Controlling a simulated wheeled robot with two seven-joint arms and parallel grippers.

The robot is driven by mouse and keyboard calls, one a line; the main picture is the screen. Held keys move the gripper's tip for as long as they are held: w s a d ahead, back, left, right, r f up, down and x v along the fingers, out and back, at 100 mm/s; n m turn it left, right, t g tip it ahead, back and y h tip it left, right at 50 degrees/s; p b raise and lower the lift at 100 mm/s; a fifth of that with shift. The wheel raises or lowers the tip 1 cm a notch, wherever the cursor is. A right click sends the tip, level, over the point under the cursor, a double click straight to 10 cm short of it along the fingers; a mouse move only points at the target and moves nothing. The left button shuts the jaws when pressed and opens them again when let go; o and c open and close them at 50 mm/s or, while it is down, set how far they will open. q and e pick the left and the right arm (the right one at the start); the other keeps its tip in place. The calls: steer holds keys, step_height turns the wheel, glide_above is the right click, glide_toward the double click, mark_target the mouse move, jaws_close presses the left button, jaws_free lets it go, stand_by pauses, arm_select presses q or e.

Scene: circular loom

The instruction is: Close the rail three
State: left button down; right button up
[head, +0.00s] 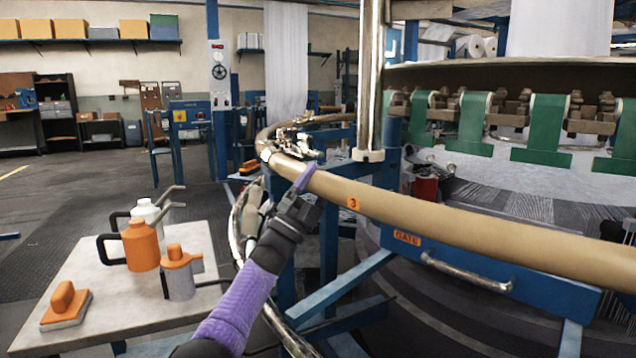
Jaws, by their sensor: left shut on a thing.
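Rail three is a tan curved rail (440,213) with an orange "3" tag. It runs from the right edge towards the middle left, above a blue gate marked "GATE" (465,262) with a metal bar handle. My left gripper (303,182) reaches up from below and is shut on the rail near its left part, left of the tag. The fingers partly cover the rail there. Just beyond, metal fittings (290,145) sit where the rail meets another curved section; I cannot tell whether the joint is closed. My right gripper is not in view.
A table (110,310) at the lower left holds orange and white oil cans (141,245) and an orange-handled block (66,303). A chrome post (370,90) stands behind the rail. The loom with green straps (545,125) fills the right. Open floor lies at the left.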

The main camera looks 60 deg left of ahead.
arm_select(q)
steer(key=shift+w+d+f, duration=0.15)
steer(key=shift+w+f, duration=0.05)
steer(key=shift+f, duration=0.3)
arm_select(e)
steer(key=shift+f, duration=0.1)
arm_select(q)
steer(key=shift+c, duration=1.4)
jaws_free()
steer(key=shift+o, duration=1.1)
steer(key=shift+w, duration=0.1)
steer(key=shift+o, duration=0.3)
steer(key=p+v, duration=0.3)
steer(key=v, duration=0.7)
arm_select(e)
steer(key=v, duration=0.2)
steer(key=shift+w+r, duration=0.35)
arm_select(q)
steer(key=shift+r, duration=0.1)
